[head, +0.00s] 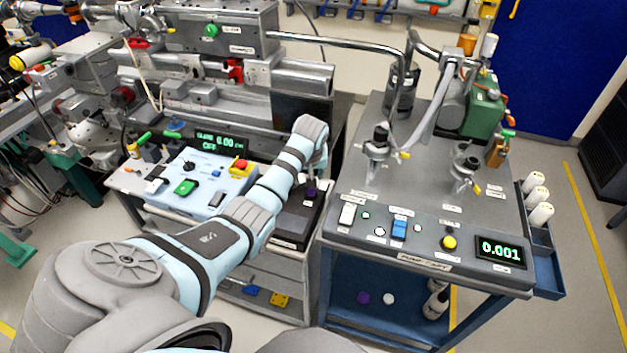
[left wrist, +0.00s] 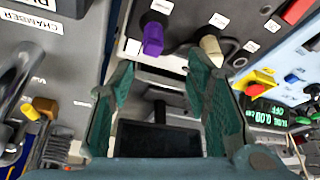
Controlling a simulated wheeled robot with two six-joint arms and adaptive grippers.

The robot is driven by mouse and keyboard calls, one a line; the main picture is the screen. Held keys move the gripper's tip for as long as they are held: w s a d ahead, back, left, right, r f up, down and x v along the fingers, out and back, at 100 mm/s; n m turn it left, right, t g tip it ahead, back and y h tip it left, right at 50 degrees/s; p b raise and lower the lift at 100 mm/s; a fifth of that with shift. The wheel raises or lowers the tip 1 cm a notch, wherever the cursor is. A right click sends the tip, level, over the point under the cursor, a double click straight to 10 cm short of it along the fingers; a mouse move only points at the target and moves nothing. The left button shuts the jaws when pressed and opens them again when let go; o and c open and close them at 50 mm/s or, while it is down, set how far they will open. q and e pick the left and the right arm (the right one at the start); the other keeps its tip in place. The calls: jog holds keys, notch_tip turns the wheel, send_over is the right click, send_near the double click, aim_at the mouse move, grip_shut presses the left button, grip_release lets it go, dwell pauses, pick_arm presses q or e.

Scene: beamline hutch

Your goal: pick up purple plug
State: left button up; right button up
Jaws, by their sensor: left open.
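The purple plug (left wrist: 152,38) stands in a dark panel at the top of the left wrist view. In the head view a small purple spot (head: 311,192) shows on the dark box below my left wrist. My left gripper (left wrist: 160,63) is open, its two green fingers spread with nothing between them. The plug lies just beyond the fingertips, towards the left finger, and no contact shows. In the head view the left gripper (head: 319,168) is mostly hidden by its own wrist. My right gripper is not in view.
A beige plug (left wrist: 211,47) stands close beside the purple one, near the right finger. The blue control box (head: 212,187) with a red button is to the left. The pump cart (head: 425,265) is to the right. A purple round thing (head: 363,298) lies on its lower shelf.

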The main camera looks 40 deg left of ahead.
pick_arm(q)
jog(key=b+x, duration=0.1)
jog(key=x, duration=0.1)
jog(key=b+x, duration=0.1)
jog(key=x, duration=0.2)
jog(key=d+x, duration=0.1)
jog(key=x, duration=0.1)
jog(key=shift+w+f+b, duration=0.25)
jog(key=shift+f+b, duration=0.15)
jog(key=shift+f, duration=0.05)
jog(key=shift+s+r, duration=0.1)
jog(key=shift+r, duration=0.1)
jog(key=shift+c, duration=0.4)
grip_shut()
